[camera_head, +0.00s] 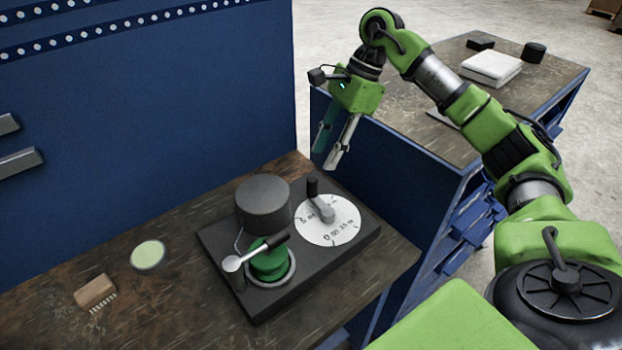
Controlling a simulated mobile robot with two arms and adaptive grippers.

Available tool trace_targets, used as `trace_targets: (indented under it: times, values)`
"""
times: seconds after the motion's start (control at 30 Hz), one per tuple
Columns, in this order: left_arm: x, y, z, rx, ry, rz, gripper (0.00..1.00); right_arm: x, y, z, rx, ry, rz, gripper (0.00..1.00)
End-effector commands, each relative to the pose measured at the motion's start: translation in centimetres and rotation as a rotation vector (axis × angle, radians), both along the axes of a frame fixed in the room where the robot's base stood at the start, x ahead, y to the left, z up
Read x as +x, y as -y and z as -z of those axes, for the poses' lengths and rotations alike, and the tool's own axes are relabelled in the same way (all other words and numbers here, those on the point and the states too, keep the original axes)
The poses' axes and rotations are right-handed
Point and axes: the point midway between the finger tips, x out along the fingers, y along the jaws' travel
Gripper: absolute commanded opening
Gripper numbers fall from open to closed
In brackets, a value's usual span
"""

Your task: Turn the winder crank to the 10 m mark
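The winder is a dark grey base (345,258) on the near wooden bench. A white dial (340,232) with small dark marks lies on its right part; I cannot read the marks surely. A grey crank arm (322,210) with an upright black knob (312,187) sits over the dial, the knob at its far-left edge. A green spool (268,264) sits at the front, with a silver lever with a black handle (273,242) across it. A dark grey cylinder (263,203) stands behind. My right gripper (330,158) is open and empty, in the air above and beyond the crank. My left gripper is out of view.
A wooden-handled brush (96,291) and a pale green disc (148,255) lie on the bench left of the winder. A blue panel (150,110) rises behind. A second bench at the back right holds a white folded cloth (491,67) and small black objects.

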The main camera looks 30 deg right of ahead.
Motion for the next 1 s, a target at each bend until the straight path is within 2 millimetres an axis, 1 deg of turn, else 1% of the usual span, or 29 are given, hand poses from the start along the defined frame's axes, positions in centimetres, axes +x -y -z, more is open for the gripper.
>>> trace_targets:
  times: [0.03, 0.2, 0.3, 0.4, 0.5, 0.6, 0.83, 0.87, 0.9, 0.97, 1.0]
  values:
    - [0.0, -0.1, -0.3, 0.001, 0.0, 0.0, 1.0, -0.1, -0.5, 1.1, 0.0, -0.006, -0.002, 0.34]
    - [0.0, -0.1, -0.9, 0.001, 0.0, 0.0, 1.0, 0.2, -1.9, 4.3, 0.001, -0.005, -0.003, 0.34]
    - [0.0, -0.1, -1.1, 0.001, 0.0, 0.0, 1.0, 0.4, -2.5, 5.8, 0.003, -0.003, -0.002, 0.34]
    - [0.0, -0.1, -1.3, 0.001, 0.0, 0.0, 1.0, 0.5, -2.9, 6.8, 0.002, -0.001, -0.001, 0.34]
    - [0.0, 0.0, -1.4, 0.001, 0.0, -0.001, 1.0, 0.6, -3.2, 7.6, 0.002, -0.001, -0.002, 0.34]
    - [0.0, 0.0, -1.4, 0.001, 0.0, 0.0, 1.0, 0.6, -3.3, 7.9, 0.002, 0.0, -0.001, 0.34]
    - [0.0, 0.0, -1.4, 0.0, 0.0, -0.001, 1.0, 0.7, -3.3, 7.9, 0.002, 0.001, -0.001, 0.34]
    - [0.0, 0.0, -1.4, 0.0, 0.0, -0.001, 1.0, 0.6, -3.3, 7.9, 0.002, 0.001, -0.001, 0.29]
    - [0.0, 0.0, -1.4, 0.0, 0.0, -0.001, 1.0, 0.6, -3.3, 7.9, 0.002, 0.001, -0.001, 0.19]
    - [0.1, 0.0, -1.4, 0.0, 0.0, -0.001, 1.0, 0.6, -3.3, 7.9, 0.002, 0.001, -0.001, 0.03]
    - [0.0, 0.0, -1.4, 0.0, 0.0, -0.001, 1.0, 0.6, -3.3, 7.9, 0.002, 0.001, -0.001, 0.0]
